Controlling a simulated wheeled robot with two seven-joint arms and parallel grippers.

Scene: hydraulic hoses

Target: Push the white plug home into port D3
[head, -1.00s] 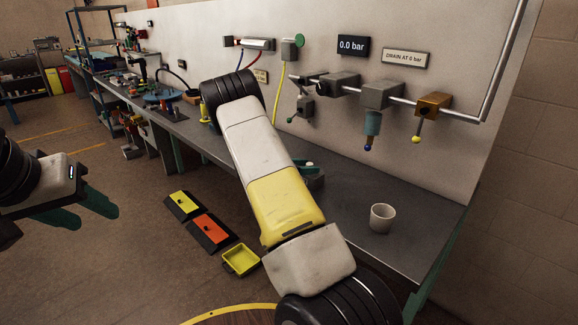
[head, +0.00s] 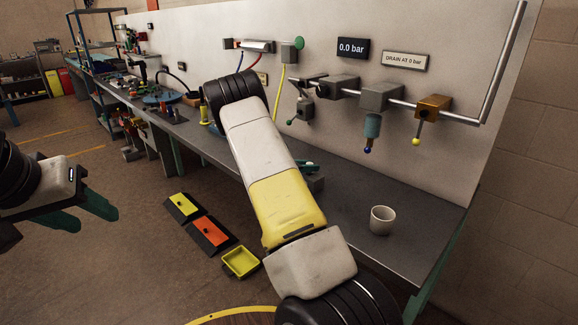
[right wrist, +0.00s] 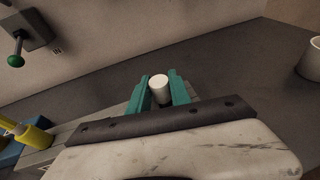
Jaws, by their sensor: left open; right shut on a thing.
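The white plug (right wrist: 159,90) is short and round. In the right wrist view it is between the two teal fingers of my right gripper (right wrist: 162,82), which is shut on it. In the head view my right gripper (head: 304,166) shows only as a bit of teal past my arm, above the bench. A grey block (head: 316,184) is beside it, partly hidden by my arm. Port D3 cannot be made out in either view. My left gripper (head: 98,213) is open and empty at the left, over the floor, far from the bench.
A white cup (head: 382,220) stands on the bench (head: 405,250) to the right. Valves on a wall pipe (head: 460,115) are behind, with a gauge reading 0.0 bar (head: 353,48). A yellow tray (head: 240,262) is on the floor. The bench around the cup is clear.

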